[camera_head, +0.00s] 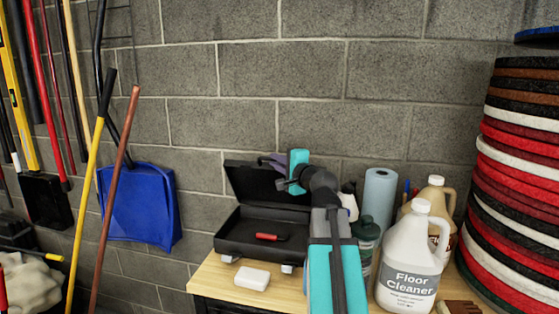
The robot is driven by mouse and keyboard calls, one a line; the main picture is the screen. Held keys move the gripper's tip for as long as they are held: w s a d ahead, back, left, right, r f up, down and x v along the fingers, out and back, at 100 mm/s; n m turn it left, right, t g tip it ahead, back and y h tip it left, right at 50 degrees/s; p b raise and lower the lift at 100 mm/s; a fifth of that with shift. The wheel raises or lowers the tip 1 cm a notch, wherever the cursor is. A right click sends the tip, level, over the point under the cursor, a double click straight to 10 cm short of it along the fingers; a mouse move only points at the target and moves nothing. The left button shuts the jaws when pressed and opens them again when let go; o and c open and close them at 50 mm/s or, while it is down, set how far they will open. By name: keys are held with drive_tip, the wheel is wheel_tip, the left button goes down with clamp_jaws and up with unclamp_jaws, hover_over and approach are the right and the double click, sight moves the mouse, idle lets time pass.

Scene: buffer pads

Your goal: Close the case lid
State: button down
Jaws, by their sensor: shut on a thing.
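A black case (232,246) sits on the wooden table with its lid (250,182) raised, standing upright and leaning back toward the wall. A tool with a red handle (267,237) lies inside the case. My gripper (284,185) is at the upper right part of the lid, shut on it. My teal and grey arm reaches up from the bottom of the picture and hides the right end of the lid and the case's right side. The fingertips are small and dark against the black lid, so the exact contact is hard to see.
A white block (252,278) lies on the table (215,284) in front of the case. Right of my arm stand a dark green bottle (366,236), a blue paper roll (379,205), a floor cleaner jug (408,262) and a tan jug (434,200). Stacked pads (515,170) rise at the right.

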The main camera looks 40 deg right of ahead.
drive_tip(key=shift+d+f, duration=0.1)
drive_tip(key=shift+f, duration=0.3)
drive_tip(key=c, duration=2.1)
unclamp_jaws()
drive_tip(key=shift+w, duration=0.1)
